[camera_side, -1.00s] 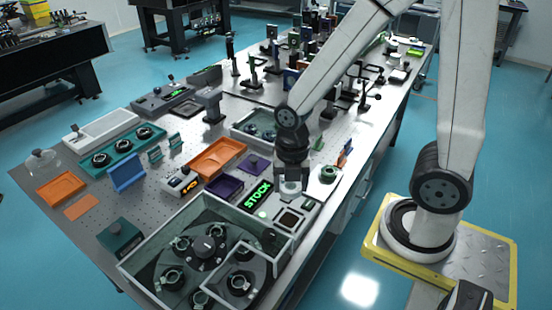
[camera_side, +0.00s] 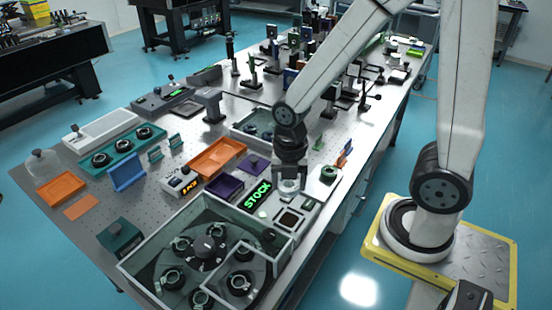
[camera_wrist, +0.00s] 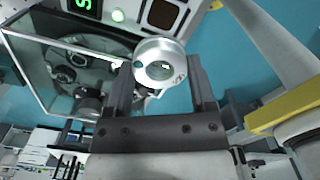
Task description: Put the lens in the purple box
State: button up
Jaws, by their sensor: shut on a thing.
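My gripper (camera_side: 289,186) is shut on the lens (camera_wrist: 160,62), a round clear glass in a silver ring mount. In the wrist view the ring sits between the two dark fingers at their tips. In the side view the lens is small and mostly hidden by my gripper. The purple box (camera_side: 224,187) is an open tray left of my gripper, between the orange tray and the lit STOCK sign. My gripper is to its right, apart from it.
A glass-walled carousel case (camera_side: 207,250) stands in front. A round holder (camera_side: 328,174) is at right.

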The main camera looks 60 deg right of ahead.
jog(key=w+f+m, duration=0.1)
jog(key=w+m, duration=1.1)
jog(key=m, duration=1.1)
jog(key=shift+w+d+f+m, duration=0.15)
jog(key=shift+d+f+m, duration=0.05)
jog(key=shift+d+m, duration=0.2)
jog(key=s+n, duration=0.4)
jog(key=n, duration=0.4)
jog(key=s+r+n, duration=0.1)
jog(key=s+n, duration=0.3)
jog(key=n, duration=0.4)
jog(key=s+n, duration=0.4)
jog(key=n, duration=0.4)
jog(key=shift+s+a+r+n, duration=0.2)
jog(key=shift+s+a+n, duration=0.2)
jog(key=shift+f, duration=0.15)
